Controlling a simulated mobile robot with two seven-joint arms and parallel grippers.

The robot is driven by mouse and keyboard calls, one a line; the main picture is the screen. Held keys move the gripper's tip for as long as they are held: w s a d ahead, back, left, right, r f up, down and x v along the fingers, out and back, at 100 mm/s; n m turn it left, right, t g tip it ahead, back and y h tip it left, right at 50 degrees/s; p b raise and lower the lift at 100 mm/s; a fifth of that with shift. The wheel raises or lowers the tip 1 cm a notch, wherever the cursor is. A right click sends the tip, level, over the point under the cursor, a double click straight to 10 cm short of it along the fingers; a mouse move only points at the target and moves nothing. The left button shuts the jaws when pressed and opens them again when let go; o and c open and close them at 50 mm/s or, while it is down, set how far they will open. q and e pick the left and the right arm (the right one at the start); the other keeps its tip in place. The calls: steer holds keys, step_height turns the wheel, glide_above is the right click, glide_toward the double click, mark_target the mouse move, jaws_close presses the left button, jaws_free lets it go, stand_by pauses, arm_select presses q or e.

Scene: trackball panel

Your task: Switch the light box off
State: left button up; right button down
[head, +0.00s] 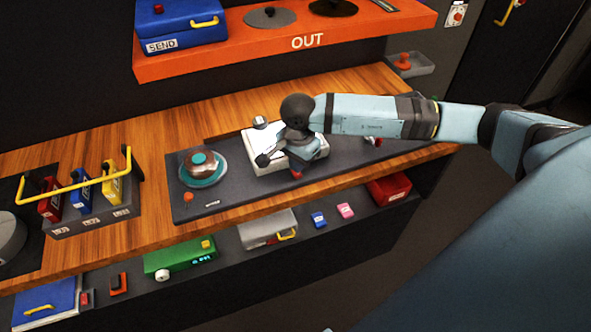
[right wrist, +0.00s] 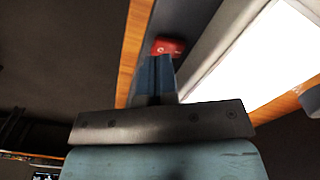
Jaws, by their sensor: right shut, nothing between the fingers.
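The light box (head: 258,157) is a white slab on the dark panel in the middle of the bench. Its top shows as a bright white surface in the right wrist view (right wrist: 270,55) and looks lit. My right gripper (head: 296,170) is over the box's front edge, pointing down, and hides part of the box. Its fingers are shut together and empty. A small red switch (right wrist: 168,46) is just beyond the fingertips in the right wrist view. I cannot tell whether they touch it. My left gripper is not in view.
On the panel, a trackball in a teal ring (head: 203,168) is left of the box. A carrier with a yellow handle (head: 92,215) stands further left. An orange shelf (head: 240,50) overhangs the back. A lower shelf holds a green device (head: 180,257) and a grey box (head: 268,228).

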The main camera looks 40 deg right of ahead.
mark_target(298, 175)
steer(key=shift+f+b, duration=1.25)
steer(key=shift+f, duration=0.15)
stand_by(0.4)
steer(key=shift+r, duration=0.2)
steer(key=shift+r+p, duration=0.4)
steer(key=shift+r, duration=0.1)
steer(key=shift+r+p, duration=1.1)
steer(key=shift+r, duration=1.75)
